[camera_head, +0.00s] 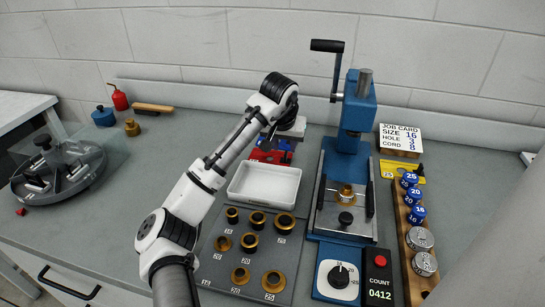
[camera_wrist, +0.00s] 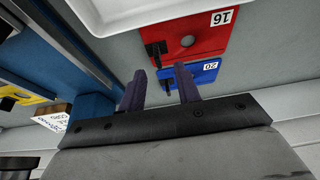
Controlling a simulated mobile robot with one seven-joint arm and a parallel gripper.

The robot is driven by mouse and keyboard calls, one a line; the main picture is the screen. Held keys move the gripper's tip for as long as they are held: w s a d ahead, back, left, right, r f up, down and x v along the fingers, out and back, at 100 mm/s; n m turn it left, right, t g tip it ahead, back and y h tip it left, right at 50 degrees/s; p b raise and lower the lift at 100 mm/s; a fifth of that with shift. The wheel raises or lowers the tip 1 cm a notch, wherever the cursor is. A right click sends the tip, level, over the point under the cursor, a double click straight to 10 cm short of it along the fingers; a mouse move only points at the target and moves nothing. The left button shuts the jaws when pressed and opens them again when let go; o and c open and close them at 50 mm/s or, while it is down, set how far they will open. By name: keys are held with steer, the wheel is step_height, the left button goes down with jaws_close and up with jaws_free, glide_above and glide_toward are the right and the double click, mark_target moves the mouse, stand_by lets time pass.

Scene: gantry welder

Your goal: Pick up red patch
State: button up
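The red patch (camera_wrist: 196,38) is a flat red plate with a round hole, a black clip at one side and a white label reading 16. In the head view the red patch (camera_head: 262,156) lies behind the white tray, partly hidden by my arm. A blue patch (camera_wrist: 193,73) labelled 20 lies right beside it, and also shows in the head view (camera_head: 284,145). My gripper (camera_wrist: 160,87) is open and empty. Its fingertips appear near the blue patch and the black clips, apart from the red patch's middle; their height above is unclear.
The white tray (camera_head: 264,183) lies in front of the patches. The blue press (camera_head: 346,190) stands to the right. A grey mat (camera_head: 213,272) with several brass rings is in front. A yellow patch (camera_head: 391,167) lies by the job card (camera_head: 400,139). The wall is close behind.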

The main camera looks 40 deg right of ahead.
mark_target(286, 152)
steer(key=x, duration=0.3)
steer(key=shift+s+f, duration=0.1)
steer(key=shift+f, duration=0.05)
steer(key=shift+c, duration=0.3)
jaws_close()
step_height(286, 152, up, 10)
steer(key=b, duration=0.1)
